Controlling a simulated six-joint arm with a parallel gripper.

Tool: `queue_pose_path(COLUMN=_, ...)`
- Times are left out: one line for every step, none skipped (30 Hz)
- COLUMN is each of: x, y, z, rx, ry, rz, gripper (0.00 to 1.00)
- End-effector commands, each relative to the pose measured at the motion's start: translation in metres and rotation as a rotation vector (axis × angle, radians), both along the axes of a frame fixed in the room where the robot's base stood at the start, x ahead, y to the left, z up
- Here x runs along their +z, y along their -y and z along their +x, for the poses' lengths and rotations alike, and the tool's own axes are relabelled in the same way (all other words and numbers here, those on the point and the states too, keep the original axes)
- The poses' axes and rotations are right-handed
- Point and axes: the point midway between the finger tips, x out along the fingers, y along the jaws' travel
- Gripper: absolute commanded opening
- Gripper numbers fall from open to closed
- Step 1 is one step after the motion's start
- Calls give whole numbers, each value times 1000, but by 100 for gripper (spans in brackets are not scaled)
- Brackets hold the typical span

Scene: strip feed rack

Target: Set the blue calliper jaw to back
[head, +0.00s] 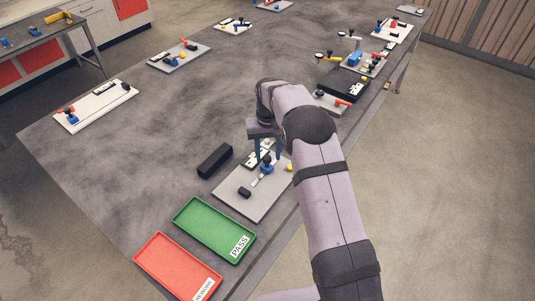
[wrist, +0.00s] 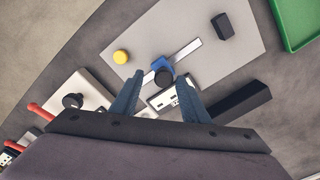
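The blue calliper jaw (wrist: 166,65) with a black knob on it sits on a silver rail (wrist: 188,48), toward the end nearer my gripper in the wrist view. It also shows in the head view (head: 267,168), partly hidden by my gripper. The rail lies on a grey plate (head: 231,203), with a black block (head: 244,191) near its other end. My gripper (wrist: 160,78) is open, fingers pointing down, with its fingertips on either side of the knob in the wrist view. Whether they touch it, I cannot tell.
A yellow button (wrist: 120,57) is on the plate. A loose black bar (head: 214,161) lies beside it. A green PASS tray (head: 190,204) and a red tray (head: 152,240) stand in front. Other fixtures, including one with a red lever (head: 342,103), stand farther along the bench.

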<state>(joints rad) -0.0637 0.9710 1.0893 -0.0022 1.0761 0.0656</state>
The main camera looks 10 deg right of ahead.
Motion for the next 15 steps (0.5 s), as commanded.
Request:
queue_pose_path(x=0, y=-1, z=0, rx=1, ry=-2, rz=0, gripper=42)
queue_pose_path(x=0, y=-1, z=-1, rx=1, ry=-2, rz=1, gripper=42)
queue_pose_path(x=0, y=-1, z=-1, rx=1, ry=-2, rz=1, gripper=42)
queue_pose_path(x=0, y=-1, z=-1, rx=1, ry=-2, rz=1, gripper=42)
queue_pose_path(x=1, y=-1, z=-1, rx=1, ry=-2, rz=1, gripper=42)
queue_pose_path(x=2, y=-1, z=-1, rx=1, ry=-2, rz=1, gripper=42)
queue_pose_path(x=4, y=-1, z=0, rx=1, ry=-1, rz=1, gripper=42)
queue_pose_path(x=6, y=-1, z=0, rx=1, ry=0, rz=1, gripper=42)
queue_pose_path(x=10, y=-1, z=0, rx=1, ry=1, rz=1, gripper=42)
queue_pose_path(x=13, y=-1, z=0, rx=1, ry=0, rz=1, gripper=42)
queue_pose_path(x=16, y=-1, z=0, rx=1, ry=2, rz=1, gripper=42)
queue_pose_path(x=22, y=-1, z=0, rx=1, ry=2, rz=1, gripper=42)
queue_pose_path(x=26, y=-1, z=0, rx=0, ry=3, rz=1, gripper=42)
queue_pose_path(x=30, y=-1, z=1, rx=0, ry=3, rz=1, gripper=42)
queue_pose_path(x=36, y=-1, z=1, rx=0, ry=2, rz=1, gripper=42)
